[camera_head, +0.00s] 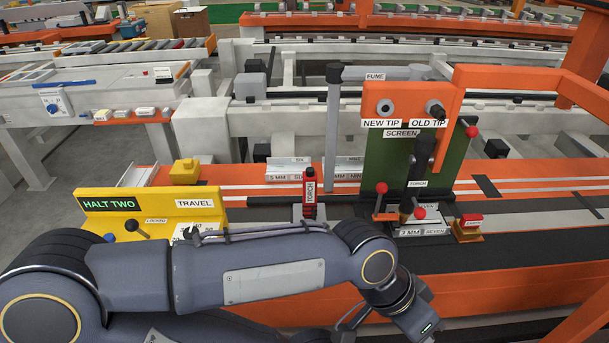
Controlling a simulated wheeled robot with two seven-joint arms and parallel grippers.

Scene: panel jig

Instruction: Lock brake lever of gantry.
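A yellow gantry box (150,212) stands at the left on the orange bench, with a green-lettered "HALT TWO" display and a "TRAVEL" label. A lever with a black ball knob (131,226) sticks up on its front, beside a small "LOCKED" label (155,221); its lower end and the rest of its scale are partly hidden by my arm. My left arm crosses the bottom of the view from left to right, in front of the box. Its wrist ends at the bottom edge, right of centre, and its fingers do not show. My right gripper is not in view.
A red button (468,221) sits on the bench farther right. The dark bench strip beyond it is mostly clear.

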